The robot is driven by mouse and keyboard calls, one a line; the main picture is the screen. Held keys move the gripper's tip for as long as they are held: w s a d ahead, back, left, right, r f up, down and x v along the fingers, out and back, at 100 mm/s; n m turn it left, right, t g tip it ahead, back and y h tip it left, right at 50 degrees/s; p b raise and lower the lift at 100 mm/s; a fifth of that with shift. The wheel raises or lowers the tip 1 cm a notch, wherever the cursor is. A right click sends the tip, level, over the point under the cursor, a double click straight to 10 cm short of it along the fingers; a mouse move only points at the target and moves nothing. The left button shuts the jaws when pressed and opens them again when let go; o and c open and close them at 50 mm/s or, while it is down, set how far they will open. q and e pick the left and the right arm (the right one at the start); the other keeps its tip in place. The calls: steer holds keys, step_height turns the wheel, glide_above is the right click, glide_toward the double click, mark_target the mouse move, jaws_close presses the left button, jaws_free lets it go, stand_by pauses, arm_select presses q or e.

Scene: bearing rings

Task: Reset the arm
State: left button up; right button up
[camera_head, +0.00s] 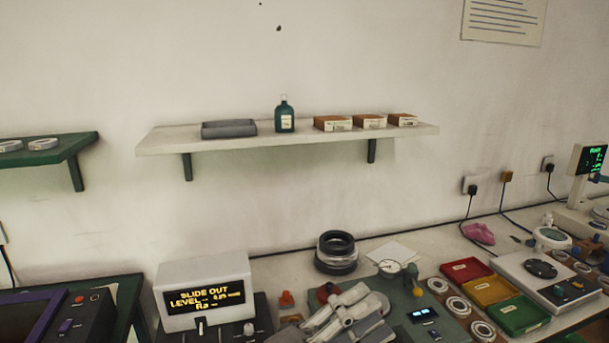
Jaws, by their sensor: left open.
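My left gripper (342,312) shows at the bottom middle, light grey, in front of the green gauge fixture. It is open, and I see no object held in it. The lower part of its arm is cut off by the bottom edge. My right gripper is not in view. Several pale bearing rings (457,305) lie in a row to the right of the left gripper, apart from it. A stack of dark and silver rings (337,252) stands behind the gripper.
A white display box (205,291) reading "SLIDE OUT" stands left of the gripper. Red, yellow and green trays (519,314) lie farther right. A wall shelf (230,142) holds a bottle and boxes.

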arm_select(q)
steer(key=w+a+f+n+t+y, duration=0.35)
steer(key=a+n+t+y, duration=0.3)
steer(key=n, duration=0.35)
steer(key=w+a+f+n+t+y, duration=0.2)
steer(key=w+a+n+t+y, duration=0.25)
steer(key=a+n+y, duration=0.35)
steer(key=s+a+f+n+g+y, duration=0.4)
steer(key=a+f+n+y, duration=0.35)
steer(key=f, duration=0.55)
steer(key=s+a+f+n+g+h, duration=0.1)
steer(key=s+a+f+g, duration=0.2)
steer(key=s+f+g, duration=0.6)
steer(key=s+a+f+n+g, duration=0.3)
steer(key=s+f, duration=0.4)
steer(key=s, duration=0.7)
step_height(320, 180, down, 26)
steer(key=m, duration=0.1)
steer(key=s+a+f+g, duration=0.1)
steer(key=s+a+f, duration=0.1)
steer(key=s+f, duration=0.6)
steer(key=s+a+f+g, duration=0.1)
steer(key=s+f, duration=0.6)
steer(key=s, duration=0.2)
steer(key=shift+s+a+f, duration=0.3)
steer(key=shift+a+f, duration=0.05)
steer(key=shift+a, duration=0.05)
steer(key=shift+m, duration=0.25)
steer(key=shift+c, duration=0.4)
